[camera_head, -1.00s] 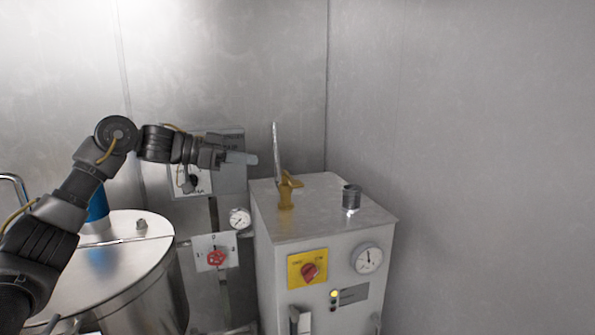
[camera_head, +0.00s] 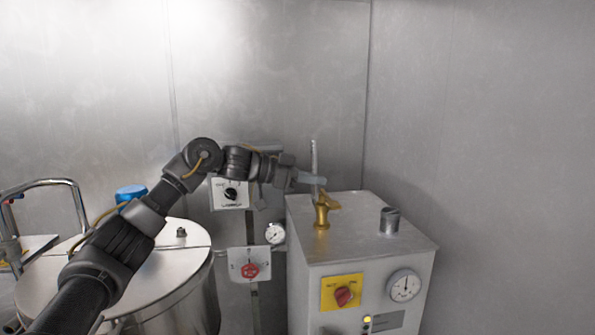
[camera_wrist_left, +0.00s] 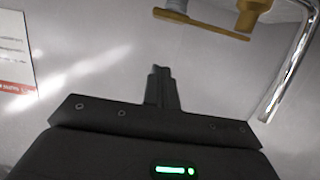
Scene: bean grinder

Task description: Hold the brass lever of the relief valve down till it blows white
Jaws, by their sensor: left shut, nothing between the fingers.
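The relief valve (camera_head: 321,216) is a brass fitting standing on top of the grey cabinet. Its flat brass lever (camera_head: 330,202) points to the right in the head view and is also seen at the top of the left wrist view (camera_wrist_left: 200,22). A thin metal pipe (camera_head: 314,157) rises beside the valve; no white plume shows. My left gripper (camera_head: 318,181) is shut and empty, its tips just above the lever and overlapping the pipe in the head view. In the left wrist view its fingers (camera_wrist_left: 161,88) point toward the lever with a gap visible. My right gripper is out of view.
The grey cabinet (camera_head: 365,255) carries a short metal stub (camera_head: 389,220), a red knob on a yellow plate (camera_head: 343,293) and a gauge (camera_head: 403,286). A steel drum (camera_head: 170,290) stands left. Wall panels and a small gauge (camera_head: 275,233) lie behind my arm.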

